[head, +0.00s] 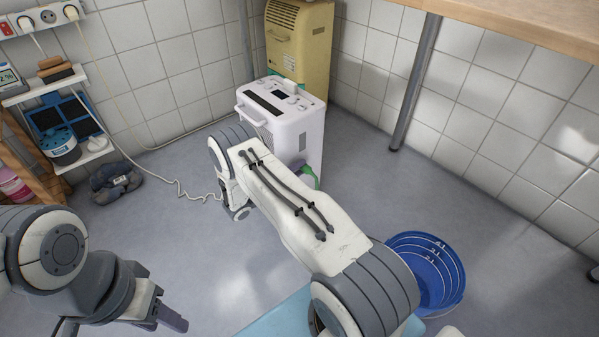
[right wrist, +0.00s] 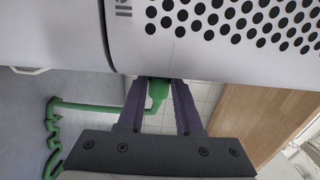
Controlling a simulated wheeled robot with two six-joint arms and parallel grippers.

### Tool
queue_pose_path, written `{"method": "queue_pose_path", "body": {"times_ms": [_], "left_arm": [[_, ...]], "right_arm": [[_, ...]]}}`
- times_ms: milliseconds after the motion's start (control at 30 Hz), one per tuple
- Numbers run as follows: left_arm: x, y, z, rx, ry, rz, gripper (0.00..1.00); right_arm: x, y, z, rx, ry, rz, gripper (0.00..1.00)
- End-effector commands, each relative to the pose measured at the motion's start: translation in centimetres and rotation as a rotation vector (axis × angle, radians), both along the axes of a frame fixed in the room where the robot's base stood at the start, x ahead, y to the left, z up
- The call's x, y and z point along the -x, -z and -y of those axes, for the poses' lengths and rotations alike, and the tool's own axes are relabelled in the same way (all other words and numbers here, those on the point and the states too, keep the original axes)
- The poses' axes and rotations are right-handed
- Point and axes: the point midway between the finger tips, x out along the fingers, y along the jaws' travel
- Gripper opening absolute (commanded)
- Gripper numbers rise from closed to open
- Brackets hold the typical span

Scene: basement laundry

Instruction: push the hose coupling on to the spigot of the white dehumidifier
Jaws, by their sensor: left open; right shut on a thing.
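The white dehumidifier (head: 295,128) stands upright on the floor at upper middle in the head view. Its perforated white casing (right wrist: 230,25) fills the top of the right wrist view. My right gripper (right wrist: 160,95) is shut on the green hose coupling (right wrist: 158,89), close under the casing's edge. The coupling's far end and the spigot are hidden, so I cannot tell whether they touch. The green hose (right wrist: 85,105) runs left to a coil; a bit of green (head: 314,170) shows beside my right arm. My left gripper (head: 168,314) is open and empty at lower left, far from the dehumidifier.
A yellow appliance (head: 300,42) stands behind the dehumidifier. A blue bucket (head: 457,268) is right of my right arm. A wooden worktop (head: 520,22) with a metal leg (head: 415,85) is at upper right. A grey bundle (head: 115,187) and white cord lie at left.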

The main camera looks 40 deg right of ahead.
Motion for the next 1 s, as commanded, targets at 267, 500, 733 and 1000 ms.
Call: {"method": "queue_pose_path", "body": {"times_ms": [267,500,733,1000], "left_arm": [[0.0,0.6,0.0,0.0,0.0,0.0,0.46],[0.0,0.6,0.0,0.0,0.0,0.0,0.46],[0.0,0.4,0.0,0.0,0.0,0.0,0.46],[0.0,-1.9,0.0,0.0,0.0,0.0,0.46]], "right_arm": [[-0.7,0.1,-0.1,0.0,0.0,0.0,0.0],[-0.9,0.0,-0.1,-0.001,-0.002,0.001,0.69],[-1.0,0.0,-0.3,-0.002,-0.005,0.002,0.69],[-0.7,-0.5,-4.5,-0.001,-0.009,0.001,0.69]]}}
